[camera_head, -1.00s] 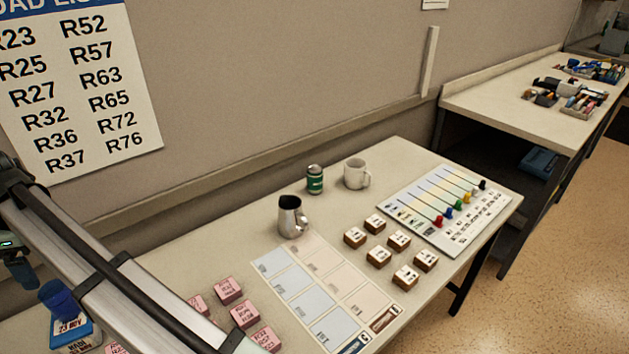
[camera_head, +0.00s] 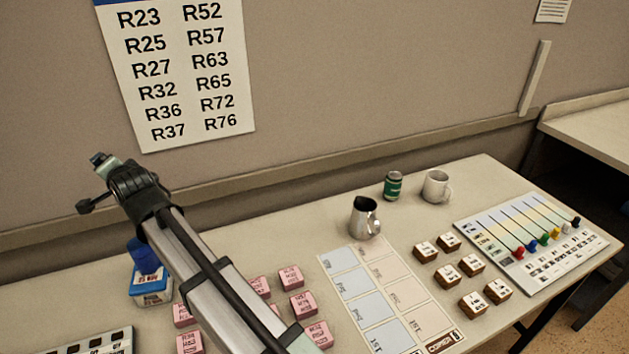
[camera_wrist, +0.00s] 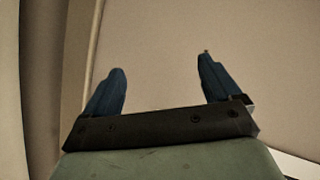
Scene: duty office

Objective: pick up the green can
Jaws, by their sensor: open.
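The green can (camera_head: 393,186) stands upright at the back of the table (camera_head: 290,231), near the wall, in the head view. My arm reaches up at the left of the head view, well away from the can; the fingers are hard to make out there. In the wrist view my gripper (camera_wrist: 164,82) is open, with two blue fingers apart and nothing between them. The can is not in the wrist view.
Pink labelled blocks (camera_head: 303,304) lie near my arm. Brown-sided blocks (camera_head: 472,265), a card with a grid (camera_head: 373,290) and a slider board (camera_head: 530,240) lie right. A wall sheet (camera_head: 180,70) hangs behind.

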